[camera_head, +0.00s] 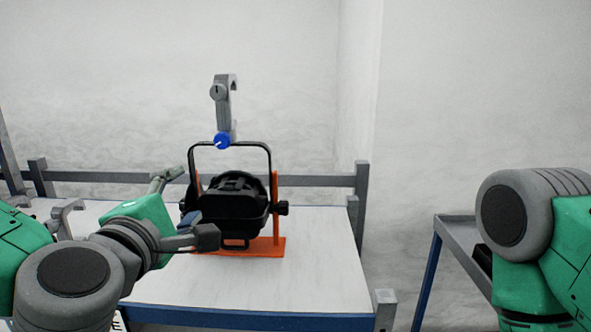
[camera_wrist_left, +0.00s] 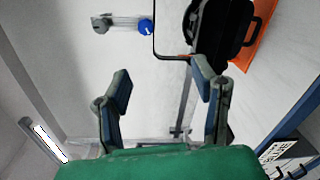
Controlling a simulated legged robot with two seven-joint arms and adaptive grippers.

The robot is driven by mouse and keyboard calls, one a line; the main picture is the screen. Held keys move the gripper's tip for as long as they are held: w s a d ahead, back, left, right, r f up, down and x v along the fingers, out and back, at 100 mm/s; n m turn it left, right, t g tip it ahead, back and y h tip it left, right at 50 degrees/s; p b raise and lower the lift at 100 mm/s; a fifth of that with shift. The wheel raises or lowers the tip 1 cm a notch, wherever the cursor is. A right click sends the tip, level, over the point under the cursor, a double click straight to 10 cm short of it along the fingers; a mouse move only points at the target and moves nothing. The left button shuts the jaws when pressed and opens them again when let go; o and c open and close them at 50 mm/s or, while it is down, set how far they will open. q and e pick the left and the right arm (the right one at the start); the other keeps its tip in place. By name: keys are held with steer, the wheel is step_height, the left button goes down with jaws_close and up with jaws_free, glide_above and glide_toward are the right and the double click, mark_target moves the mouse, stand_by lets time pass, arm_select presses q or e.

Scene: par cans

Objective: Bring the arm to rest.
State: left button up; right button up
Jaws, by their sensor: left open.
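My left gripper (camera_head: 193,206) is open, at the left side of a black par can (camera_head: 235,200) on the table. In the left wrist view its two fingers stand apart with nothing between them (camera_wrist_left: 160,82). The par can sits in an orange stand (camera_head: 262,247), its black yoke raised; it also shows at the top right of the left wrist view (camera_wrist_left: 212,40). A grey hook clamp (camera_head: 224,105) with a blue knob (camera_head: 222,140) stands upright on top of the yoke. My right arm shows at the right edge, but its gripper is out of view.
The white table (camera_head: 310,270) has a blue front edge and a grey rail (camera_head: 310,181) behind. Another grey clamp (camera_head: 64,215) is at the left, partly hidden by my arm. A grey cart (camera_head: 455,235) stands at the right. The table's right part is clear.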

arm_select(q)
steer(key=s+d+f+m+g+h, duration=0.1)
steer(key=s+f+m+g, duration=0.25)
steer(key=f, duration=0.65)
steer(key=s+d+f+m+g+h, duration=0.1)
steer(key=s+f+m+g, duration=0.3)
steer(key=f, duration=0.7)
steer(key=s+d+f+m+g, duration=0.15)
steer(key=f+m, duration=0.35)
steer(key=f, duration=0.5)
steer(key=s+a+f+m+g+y, duration=0.3)
steer(key=s+a+f+m+g, duration=0.5)
steer(key=s+a+f, duration=0.7)
steer(key=s, duration=0.3)
steer(key=shift+f, duration=0.15)
